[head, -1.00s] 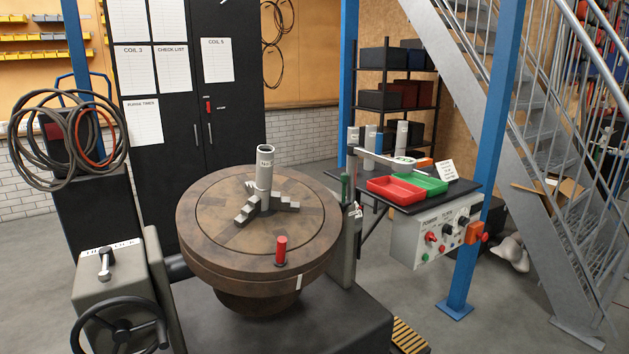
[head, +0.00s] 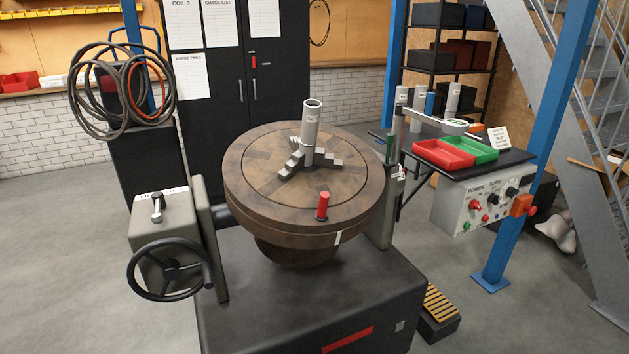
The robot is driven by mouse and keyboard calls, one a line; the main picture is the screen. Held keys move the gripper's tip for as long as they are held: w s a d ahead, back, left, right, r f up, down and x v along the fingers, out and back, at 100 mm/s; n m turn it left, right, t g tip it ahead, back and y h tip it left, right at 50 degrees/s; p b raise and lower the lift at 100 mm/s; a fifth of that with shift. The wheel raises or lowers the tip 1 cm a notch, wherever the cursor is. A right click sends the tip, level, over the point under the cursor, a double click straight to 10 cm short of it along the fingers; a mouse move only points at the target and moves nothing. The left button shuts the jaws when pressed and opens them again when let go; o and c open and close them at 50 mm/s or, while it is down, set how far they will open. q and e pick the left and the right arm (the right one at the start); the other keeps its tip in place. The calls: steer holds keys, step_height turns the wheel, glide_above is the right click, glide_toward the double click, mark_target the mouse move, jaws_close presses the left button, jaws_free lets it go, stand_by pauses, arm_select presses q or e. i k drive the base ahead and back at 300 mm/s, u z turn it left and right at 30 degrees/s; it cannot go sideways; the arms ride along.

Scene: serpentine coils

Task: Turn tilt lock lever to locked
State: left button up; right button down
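The tilt lock lever (head: 157,207) is a small metal lever with a dark knob, on top of a grey box (head: 168,232) at the left of the machine. A white label (head: 161,193) lies behind it, its text partly hidden and too small to read fully. A black handwheel (head: 171,270) is on the front of the box. The lever points roughly toward and away from me. Neither of my grippers is in the head view.
The round brown turntable (head: 305,185) carries a grey tube (head: 311,130) and a red-handled peg (head: 322,206). A bench with red (head: 443,152) and green (head: 480,149) trays stands at the right. Open floor (head: 70,270) lies left of the machine.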

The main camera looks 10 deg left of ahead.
mark_target(159, 198)
steer(key=u, duration=0.4)
steer(key=k, duration=0.5)
steer(key=u, duration=1.65)
steer(key=i, duration=1.05)
steer(key=z, duration=0.1)
